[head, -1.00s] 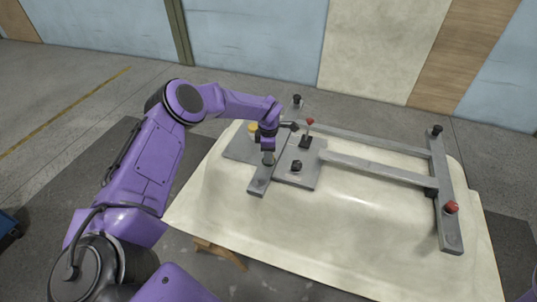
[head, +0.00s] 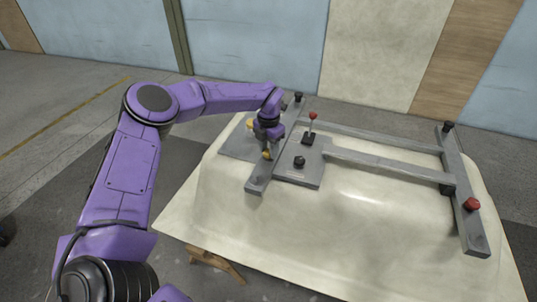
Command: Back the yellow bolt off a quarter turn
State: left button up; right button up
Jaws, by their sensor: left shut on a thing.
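The yellow bolt (head: 266,154) shows as a small yellow patch at my left gripper's fingertips, above the grey crossbar of the fixture. My left gripper (head: 265,148) points down from above and is shut on it. The fingers and wrist hide much of the bolt, so its angle cannot be told. A second yellow piece (head: 250,123) shows just left of my wrist, over the grey plate. My right gripper is not in view.
The grey fixture frame (head: 385,165) lies on the cream tub shell (head: 350,235). Close to my gripper stand a red-tipped lever (head: 312,117) and black knobs (head: 299,161) and (head: 298,97). A red knob (head: 472,204) sits at the far right bar.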

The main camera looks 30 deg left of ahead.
aim_at(268, 151)
pick_arm(q)
jog(key=n+b, duration=0.3)
jog(key=n, duration=0.1)
jog(key=shift+f, duration=0.15)
jog(key=shift+w+n+b, duration=0.1)
jog(key=shift+n+b, duration=1)
jog(key=shift+n, duration=0.5)
jog(key=shift+r, duration=0.2)
jog(key=o, duration=1.1)
jog(key=shift+a, duration=0.1)
jog(key=shift+c, duration=0.2)
notch_tip(268, 151, up, 10)
jog(key=shift+r+b, duration=0.2)
jog(key=shift+b, duration=0.15)
